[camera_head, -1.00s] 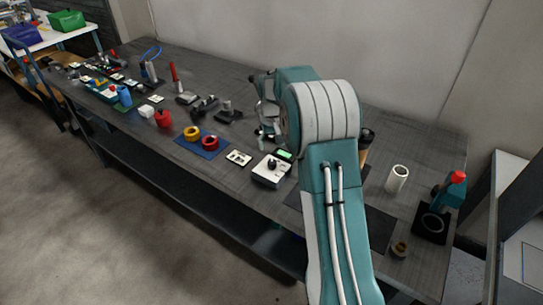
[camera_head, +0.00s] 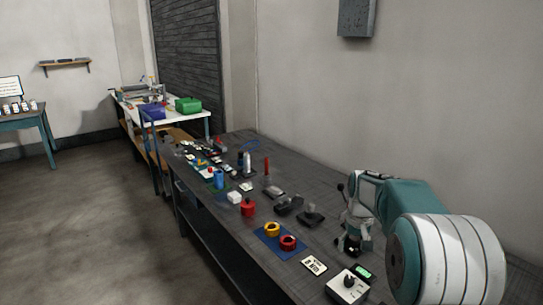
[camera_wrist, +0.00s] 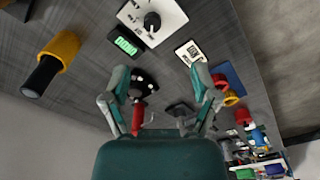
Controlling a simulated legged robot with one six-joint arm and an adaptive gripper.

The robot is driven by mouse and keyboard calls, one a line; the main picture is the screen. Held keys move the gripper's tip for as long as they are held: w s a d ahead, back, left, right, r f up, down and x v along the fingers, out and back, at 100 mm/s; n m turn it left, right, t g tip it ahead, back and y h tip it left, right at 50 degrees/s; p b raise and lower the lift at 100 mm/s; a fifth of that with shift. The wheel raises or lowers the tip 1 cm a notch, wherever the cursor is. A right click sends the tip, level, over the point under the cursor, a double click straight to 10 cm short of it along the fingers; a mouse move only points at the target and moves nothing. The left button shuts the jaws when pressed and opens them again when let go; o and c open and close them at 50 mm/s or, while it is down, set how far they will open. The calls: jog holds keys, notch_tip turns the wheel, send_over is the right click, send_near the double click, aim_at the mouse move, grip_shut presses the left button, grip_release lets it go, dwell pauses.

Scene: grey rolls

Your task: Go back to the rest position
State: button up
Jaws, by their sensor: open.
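My gripper (camera_head: 355,236) hangs over the dark workbench (camera_head: 330,200) at the right of the head view, with my teal and white arm behind it. In the wrist view my gripper (camera_wrist: 161,80) has its two fingers spread apart, and it is open. A black piece with a red part (camera_wrist: 141,100) shows between the fingers in that view; how far it is from them is unclear. No grey roll can be made out in the head view now, and my arm hides the near right end of the bench.
A white box with a black knob (camera_head: 348,285) and a green display (camera_head: 363,271) lie near my gripper. Red (camera_head: 288,242) and yellow (camera_head: 272,229) rings sit on a blue mat. A yellow and black cylinder (camera_wrist: 50,65) shows in the wrist view. Open floor (camera_head: 90,230) lies left.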

jog(key=s+a+r+t, duration=0.1)
jog(key=s+a+r, duration=0.2)
jog(key=s+r, duration=0.3)
jog(key=s+a+r+t, duration=0.1)
jog(key=s+a+r, duration=0.25)
jog(key=s, duration=0.45)
jog(key=s+a+n+t, duration=0.1)
jog(key=s+a+t, duration=0.2)
jog(key=s, duration=1.4)
jog(key=shift+s+a+f, duration=0.4)
